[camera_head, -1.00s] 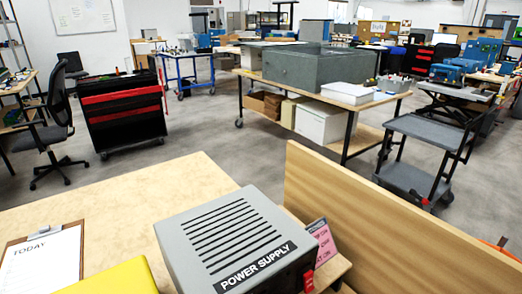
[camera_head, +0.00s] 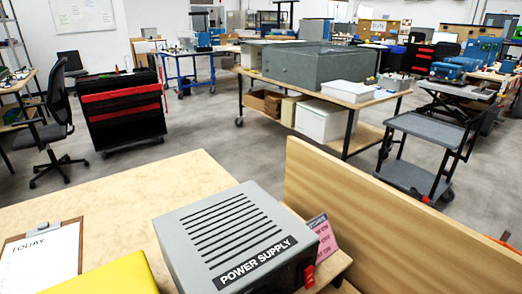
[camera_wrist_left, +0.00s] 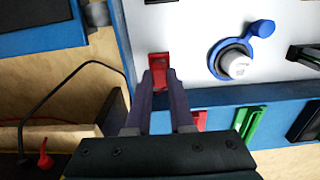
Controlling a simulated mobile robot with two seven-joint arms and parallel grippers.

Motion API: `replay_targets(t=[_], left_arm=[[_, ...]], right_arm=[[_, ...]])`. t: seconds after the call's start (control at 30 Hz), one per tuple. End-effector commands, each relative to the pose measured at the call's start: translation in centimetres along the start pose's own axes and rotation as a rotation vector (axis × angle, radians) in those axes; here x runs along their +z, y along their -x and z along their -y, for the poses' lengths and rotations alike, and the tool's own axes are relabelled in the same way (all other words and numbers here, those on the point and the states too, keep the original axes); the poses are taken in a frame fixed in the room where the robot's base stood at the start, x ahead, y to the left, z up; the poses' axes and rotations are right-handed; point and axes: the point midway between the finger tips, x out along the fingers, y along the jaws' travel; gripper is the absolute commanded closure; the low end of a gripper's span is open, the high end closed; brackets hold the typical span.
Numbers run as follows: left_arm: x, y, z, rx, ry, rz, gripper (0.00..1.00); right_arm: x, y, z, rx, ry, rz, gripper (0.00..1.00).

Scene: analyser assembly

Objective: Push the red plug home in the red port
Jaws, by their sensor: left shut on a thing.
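In the left wrist view my left gripper (camera_wrist_left: 168,90) reaches over a white panel with a blue edge. Its two dark fingers are shut on a red piece, which I take to be the red plug (camera_wrist_left: 158,60). The plug shows just beyond the fingertips, at the panel's left side. The fingers hide part of it, and I cannot tell how deep it sits or see the red port around it. Neither gripper shows in the head view.
A green part (camera_wrist_left: 249,122) sits on the blue edge. A white round fitting with a blue cap (camera_wrist_left: 236,62) is on the panel. A black cable (camera_wrist_left: 50,90) loops at left, near a small red object (camera_wrist_left: 45,157). A power supply (camera_head: 235,240) stands in the head view.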

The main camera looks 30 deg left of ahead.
Motion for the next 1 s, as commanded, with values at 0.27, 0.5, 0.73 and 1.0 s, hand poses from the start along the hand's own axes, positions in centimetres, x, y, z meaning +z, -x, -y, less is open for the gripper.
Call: replay_targets(t=[0.27,0.5,0.73,1.0], left_arm=[[0.01,-0.23,-0.01,0.000,0.000,0.000,1.00],[-0.01,-0.64,-0.01,0.000,0.001,0.000,1.00],[-0.01,-0.78,-0.01,0.000,0.001,0.000,1.00],[0.00,-0.77,-0.01,0.000,0.000,0.000,0.57]], right_arm=[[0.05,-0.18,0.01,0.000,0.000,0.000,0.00],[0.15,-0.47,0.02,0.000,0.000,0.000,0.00],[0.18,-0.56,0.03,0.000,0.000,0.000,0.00],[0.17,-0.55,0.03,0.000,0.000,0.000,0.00]])
